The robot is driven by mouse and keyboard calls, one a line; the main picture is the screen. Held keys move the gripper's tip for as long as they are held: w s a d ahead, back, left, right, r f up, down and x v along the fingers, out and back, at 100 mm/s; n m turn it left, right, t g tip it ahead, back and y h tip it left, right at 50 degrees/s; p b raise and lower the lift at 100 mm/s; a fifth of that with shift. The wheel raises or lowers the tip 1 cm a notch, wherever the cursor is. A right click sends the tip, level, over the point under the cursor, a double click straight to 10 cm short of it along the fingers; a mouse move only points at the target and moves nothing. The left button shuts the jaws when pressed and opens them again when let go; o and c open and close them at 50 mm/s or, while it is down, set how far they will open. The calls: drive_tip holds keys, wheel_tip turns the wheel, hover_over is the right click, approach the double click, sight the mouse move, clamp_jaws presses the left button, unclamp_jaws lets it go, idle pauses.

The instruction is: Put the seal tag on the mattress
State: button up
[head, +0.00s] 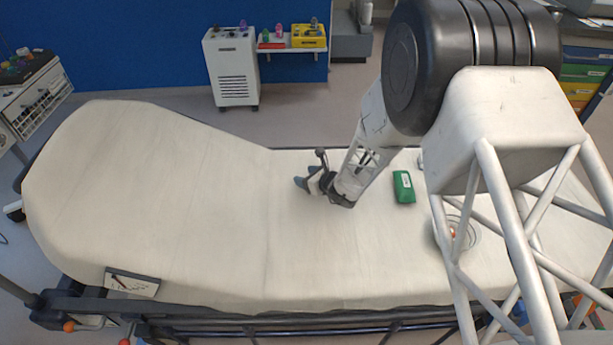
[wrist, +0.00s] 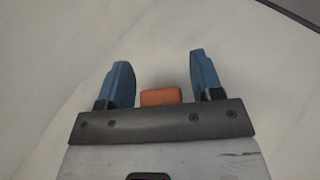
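A small orange block, which looks like the seal tag (wrist: 160,96), shows between my fingers in the wrist view, with a narrow gap to each finger. Whether it touches the mattress cannot be told. In the head view it is hidden by my gripper. My gripper (head: 308,184) is low over the middle of the mattress, its blue fingers apart; they also show in the wrist view (wrist: 163,80). The mattress (head: 180,200) is a long cream pad with its left end raised, and its surface fills the wrist view's background (wrist: 60,60).
A green pouch (head: 403,187) lies on the mattress right of my gripper. A clear round dish (head: 437,232) with something small and reddish in it is partly behind my arm's frame. A clipboard (head: 131,283) is at the front left edge. The mattress left of my gripper is clear.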

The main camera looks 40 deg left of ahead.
drive_tip(key=shift+r, duration=0.15)
drive_tip(key=shift+d+r, duration=0.25)
drive_tip(key=shift+d, duration=0.15)
drive_tip(key=v, duration=1.1)
drive_tip(key=shift+d, duration=0.1)
idle(0.8)
